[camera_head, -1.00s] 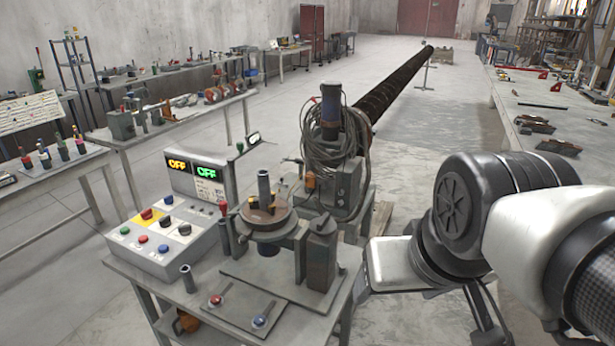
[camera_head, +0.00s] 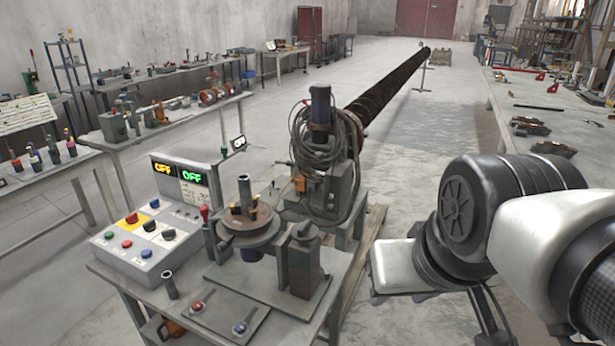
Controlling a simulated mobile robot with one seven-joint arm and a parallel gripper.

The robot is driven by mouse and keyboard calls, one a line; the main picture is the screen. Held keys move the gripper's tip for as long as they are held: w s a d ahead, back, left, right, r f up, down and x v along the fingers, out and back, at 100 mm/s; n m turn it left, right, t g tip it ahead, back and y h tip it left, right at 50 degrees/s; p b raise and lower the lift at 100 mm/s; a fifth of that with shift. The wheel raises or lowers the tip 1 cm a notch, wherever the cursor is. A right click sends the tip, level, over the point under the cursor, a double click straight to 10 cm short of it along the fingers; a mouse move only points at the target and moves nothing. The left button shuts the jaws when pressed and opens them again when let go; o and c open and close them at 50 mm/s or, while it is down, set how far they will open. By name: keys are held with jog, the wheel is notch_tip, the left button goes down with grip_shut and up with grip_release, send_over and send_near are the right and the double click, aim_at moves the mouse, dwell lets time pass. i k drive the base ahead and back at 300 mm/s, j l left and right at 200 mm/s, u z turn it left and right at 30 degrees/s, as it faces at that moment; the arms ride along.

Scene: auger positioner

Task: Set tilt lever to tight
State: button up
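The auger positioner (camera_head: 250,227) stands on a grey metal table, with a round plate and an upright tube on top. A lever with a red grip (camera_head: 205,214) stands at its left side. A dark block (camera_head: 304,262) at its right carries a short dark handle (camera_head: 305,230) on top. A red-knobbed lever (camera_head: 198,306) and a blue-knobbed lever (camera_head: 240,327) lie on the front plate. I cannot tell which is the tilt lever, or its setting. My arm is at the right, apart from the positioner; my gripper's fingertips are not in view.
A coiled-cable machine (camera_head: 322,165) and long auger (camera_head: 390,90) are behind. A workbench (camera_head: 510,92) is at right. Floor between is clear.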

aim_at(327, 272)
jog(key=i+l, duration=0.25)
jog(key=l, duration=0.2)
jog(key=i+l+z, duration=0.1)
jog(key=i+l, duration=0.15)
jog(key=l, duration=0.15)
jog(key=i, duration=0.25)
jog(key=l+z, duration=0.05)
